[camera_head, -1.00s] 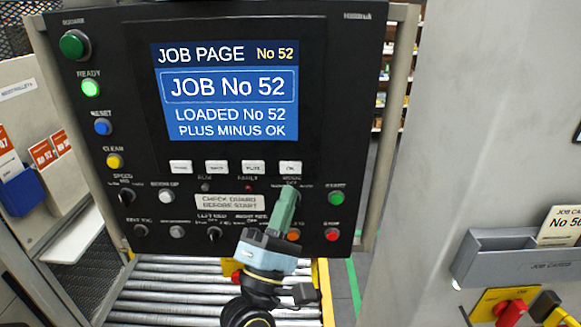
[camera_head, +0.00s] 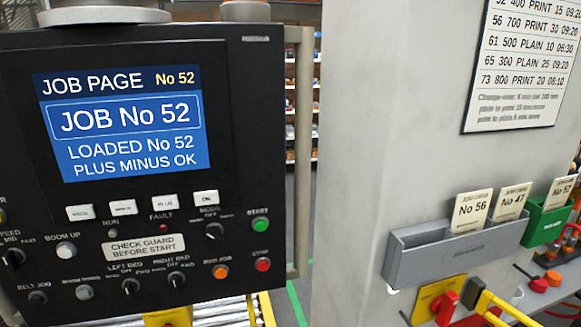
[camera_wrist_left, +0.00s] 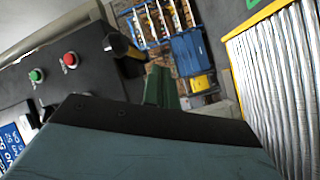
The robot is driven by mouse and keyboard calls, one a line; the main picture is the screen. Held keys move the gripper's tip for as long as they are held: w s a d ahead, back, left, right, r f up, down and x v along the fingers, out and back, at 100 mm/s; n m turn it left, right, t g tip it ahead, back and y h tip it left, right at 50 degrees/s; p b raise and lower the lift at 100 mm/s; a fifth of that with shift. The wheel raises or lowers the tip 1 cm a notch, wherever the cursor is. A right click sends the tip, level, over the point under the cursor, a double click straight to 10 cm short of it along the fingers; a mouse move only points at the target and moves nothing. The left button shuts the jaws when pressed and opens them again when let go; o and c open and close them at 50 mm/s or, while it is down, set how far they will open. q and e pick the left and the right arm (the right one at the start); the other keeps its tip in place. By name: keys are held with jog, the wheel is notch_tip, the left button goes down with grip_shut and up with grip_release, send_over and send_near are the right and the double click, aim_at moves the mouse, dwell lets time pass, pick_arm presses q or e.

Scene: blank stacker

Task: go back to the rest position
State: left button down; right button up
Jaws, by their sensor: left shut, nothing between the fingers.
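My left gripper (camera_wrist_left: 160,86) shows only in the left wrist view. Its green fingers are shut together with nothing between them. It is out of the head view, and so is my right gripper. The black control panel (camera_head: 215,110) fills the left of the head view. Its screen (camera_head: 125,120) reads JOB No 52, LOADED No 52, PLUS MINUS OK. In the wrist view the panel's green button (camera_wrist_left: 37,75) and red button (camera_wrist_left: 69,60) lie left of the fingers. I see no contact between the fingers and the panel.
A grey card holder (camera_head: 430,255) with cards 56 and 47 is on the pale wall, beside a green holder (camera_head: 545,222) with card 52. A roller conveyor (camera_wrist_left: 280,90) lies to the right in the wrist view. A job list (camera_head: 525,70) hangs above.

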pick_arm(q)
jog(key=s+a+f+m+g+y+b, duration=0.1)
jog(key=s+a+f+m+g, duration=0.3)
jog(key=f, duration=0.6)
jog(key=s+d+f+g+b, duration=0.1)
jog(key=s+f, duration=0.6)
jog(key=f, duration=0.2)
jog(key=s+a+f+m+g+y+b, duration=0.1)
jog(key=s+a+f+m+g+b, duration=0.3)
jog(key=f, duration=0.6)
jog(key=s+a+f+m+g, duration=0.1)
jog(key=s+f+g, duration=0.1)
jog(key=s+f, duration=0.3)
jog(key=s+a+f+m+g+y, duration=0.1)
jog(key=s+f, duration=0.4)
jog(key=s, duration=0.8)
jog(key=s+a+f+m+g+y, duration=0.1)
jog(key=s+a+f+g, duration=0.1)
jog(key=s+f, duration=0.3)
jog(key=s+g, duration=0.1)
jog(key=s, duration=0.3)
jog(key=shift+s+a+g+b, duration=0.2)
jog(key=shift+g+b, duration=0.1)
jog(key=shift+g, duration=0.1)
